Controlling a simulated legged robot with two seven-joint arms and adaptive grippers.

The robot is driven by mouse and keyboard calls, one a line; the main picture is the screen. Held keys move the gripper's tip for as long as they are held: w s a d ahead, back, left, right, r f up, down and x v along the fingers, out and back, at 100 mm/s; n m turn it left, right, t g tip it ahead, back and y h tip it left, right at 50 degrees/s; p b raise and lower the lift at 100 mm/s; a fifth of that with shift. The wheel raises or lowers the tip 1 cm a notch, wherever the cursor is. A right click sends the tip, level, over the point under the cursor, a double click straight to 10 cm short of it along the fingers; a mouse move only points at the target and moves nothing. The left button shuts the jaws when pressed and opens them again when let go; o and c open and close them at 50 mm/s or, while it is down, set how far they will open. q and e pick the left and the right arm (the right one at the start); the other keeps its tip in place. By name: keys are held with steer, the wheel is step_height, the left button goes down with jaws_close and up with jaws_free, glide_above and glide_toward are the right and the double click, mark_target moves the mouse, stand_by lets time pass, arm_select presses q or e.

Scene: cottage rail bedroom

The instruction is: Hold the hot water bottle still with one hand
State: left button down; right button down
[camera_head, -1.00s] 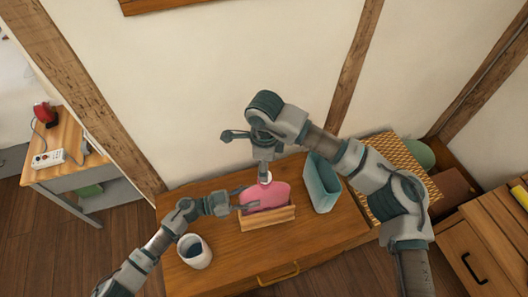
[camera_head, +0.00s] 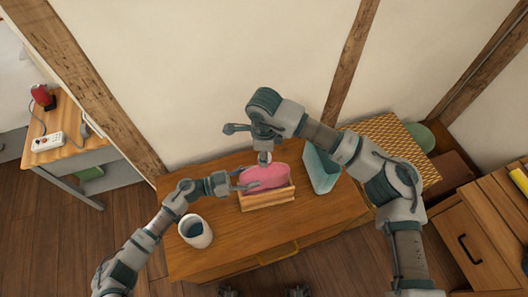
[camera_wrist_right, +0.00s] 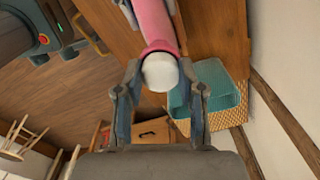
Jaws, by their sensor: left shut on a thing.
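The pink hot water bottle (camera_head: 265,178) stands in a wooden holder (camera_head: 268,199) on the wooden cabinet top. My left gripper (camera_head: 246,181) is shut on the bottle's left side. My right gripper (camera_head: 264,157) points down over the bottle's top. In the right wrist view, the bottle's pink body (camera_wrist_right: 155,25) leads to a white cap (camera_wrist_right: 160,73). The right fingers (camera_wrist_right: 160,66) stand apart on both sides of the cap, with narrow gaps. The bottle's lower part is hidden by the holder in the head view.
A teal open container (camera_head: 321,172) stands just right of the bottle. A white cup (camera_head: 196,232) with dark contents stands at the cabinet's front left. A woven box (camera_head: 385,130) is to the right. The cabinet top (camera_head: 225,255) is bare in front of the holder.

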arm_select(q)
steer(key=shift+r, duration=0.15)
arm_select(e)
steer(key=shift+m, duration=0.5)
steer(key=c, duration=0.6)
jaws_free()
steer(key=shift+c, duration=0.2)
step_height(320, 180, up, 12)
steer(key=shift+w+f, duration=0.1)
arm_select(q)
steer(key=shift+c, duration=2.2)
jaws_free()
